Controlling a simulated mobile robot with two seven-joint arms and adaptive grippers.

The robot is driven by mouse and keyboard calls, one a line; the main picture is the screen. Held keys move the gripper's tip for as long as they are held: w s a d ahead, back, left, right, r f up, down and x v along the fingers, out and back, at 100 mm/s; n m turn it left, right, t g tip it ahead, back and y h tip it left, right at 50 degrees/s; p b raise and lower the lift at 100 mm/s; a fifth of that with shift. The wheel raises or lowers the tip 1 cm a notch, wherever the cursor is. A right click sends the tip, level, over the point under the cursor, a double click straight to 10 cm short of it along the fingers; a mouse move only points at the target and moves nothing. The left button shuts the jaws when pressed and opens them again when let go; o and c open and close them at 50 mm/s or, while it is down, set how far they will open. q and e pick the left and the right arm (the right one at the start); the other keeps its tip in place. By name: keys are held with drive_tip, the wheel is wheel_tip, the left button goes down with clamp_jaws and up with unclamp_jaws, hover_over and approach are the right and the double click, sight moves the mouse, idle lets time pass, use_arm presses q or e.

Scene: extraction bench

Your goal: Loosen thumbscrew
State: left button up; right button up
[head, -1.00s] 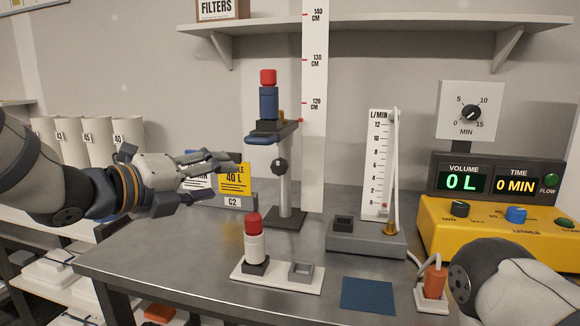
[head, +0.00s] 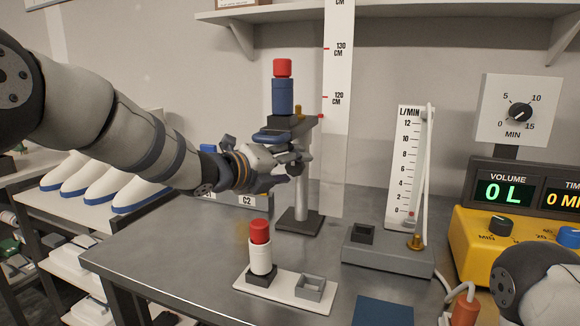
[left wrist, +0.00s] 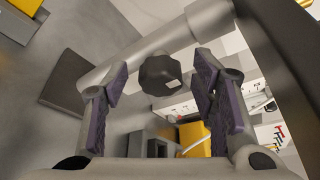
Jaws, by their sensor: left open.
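The thumbscrew (left wrist: 160,75) is a dark lobed knob on the side of the grey stand post (head: 303,195). In the left wrist view it sits between and just beyond the two open fingers of my left gripper (left wrist: 163,95), and I see no finger touching it. In the head view my left gripper (head: 292,165) is at the post, and its fingers mostly hide the knob. The stand carries a dark blue, red-capped cylinder (head: 282,92) on its top platform. My right gripper is out of view; only part of my right arm shows at lower right.
A white holder (head: 296,292) with a white, red-capped cylinder (head: 261,252) stands in front of the stand. The flow gauge (head: 405,165) on its grey base is to the right. A yellow control unit (head: 500,250) stands far right. Bare bench (head: 200,240) lies left of the holder.

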use_arm(q)
drive_tip(key=shift+w+d, duration=0.1)
drive_tip(key=shift+d, duration=0.05)
drive_tip(key=c, duration=1.2)
drive_tip(key=shift+f+n+t+h, duration=0.15)
drive_tip(key=shift+n+t+h, duration=0.25)
drive_tip(key=shift+n, duration=0.8)
drive_tip(key=shift+n+t+h, duration=0.3)
drive_tip(key=shift+n+h, duration=0.4)
drive_tip(key=shift+n, duration=1)
